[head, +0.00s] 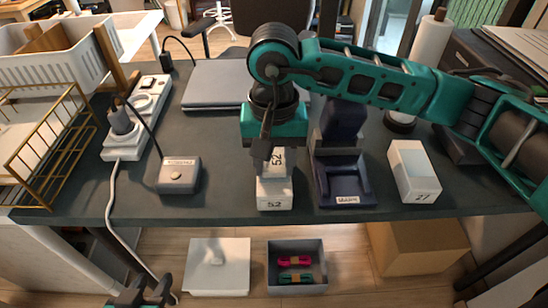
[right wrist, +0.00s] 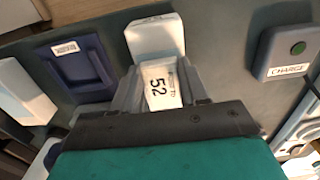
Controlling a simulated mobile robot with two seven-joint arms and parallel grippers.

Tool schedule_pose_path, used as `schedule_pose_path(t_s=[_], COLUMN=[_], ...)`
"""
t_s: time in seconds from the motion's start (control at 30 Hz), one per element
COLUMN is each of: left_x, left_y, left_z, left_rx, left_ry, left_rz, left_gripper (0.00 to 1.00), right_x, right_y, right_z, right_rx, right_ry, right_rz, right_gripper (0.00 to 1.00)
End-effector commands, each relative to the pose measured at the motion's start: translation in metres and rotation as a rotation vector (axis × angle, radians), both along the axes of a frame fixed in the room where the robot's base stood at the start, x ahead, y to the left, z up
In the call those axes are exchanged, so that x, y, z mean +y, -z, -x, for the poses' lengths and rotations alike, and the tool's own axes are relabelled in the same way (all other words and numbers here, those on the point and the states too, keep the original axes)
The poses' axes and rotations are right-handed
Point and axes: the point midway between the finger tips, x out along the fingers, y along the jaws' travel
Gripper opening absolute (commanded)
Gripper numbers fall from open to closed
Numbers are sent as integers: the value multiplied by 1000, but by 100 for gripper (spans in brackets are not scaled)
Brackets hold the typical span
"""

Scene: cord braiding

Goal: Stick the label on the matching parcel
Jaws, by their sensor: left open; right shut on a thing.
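A white label (head: 277,161) printed "52" is held by my right gripper (head: 270,150), which is shut on it; the label also shows in the right wrist view (right wrist: 161,86). A white parcel (head: 275,196) marked 52 stands on the table just below the label; its pale top shows in the right wrist view (right wrist: 155,36). I cannot tell whether label and parcel touch. A second white parcel (head: 412,170), marked 27, stands to the right. My left gripper (head: 139,293) is open and empty at the bottom left, below the table edge.
A dark blue stand (head: 342,180) is right of parcel 52. A grey button box (head: 180,174), a power strip (head: 138,115) and a laptop (head: 217,84) are left. Below the table are a white box (head: 218,265), a grey bin (head: 297,288) with bundles and a cardboard box (head: 418,246).

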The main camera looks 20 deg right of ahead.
Motion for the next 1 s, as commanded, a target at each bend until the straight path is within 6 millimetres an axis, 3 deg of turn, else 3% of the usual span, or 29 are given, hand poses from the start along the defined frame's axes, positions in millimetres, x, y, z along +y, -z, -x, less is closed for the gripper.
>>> schedule_pose_path(t_s=[1.0], left_x=[-1], left_y=[9], left_z=[4], left_rx=[12], left_ry=[-2], left_rz=[3], left_gripper=[43], right_x=[0], right_y=[4], right_z=[0], right_rx=[0], right_ry=[0], right_rz=[0], right_gripper=[15])
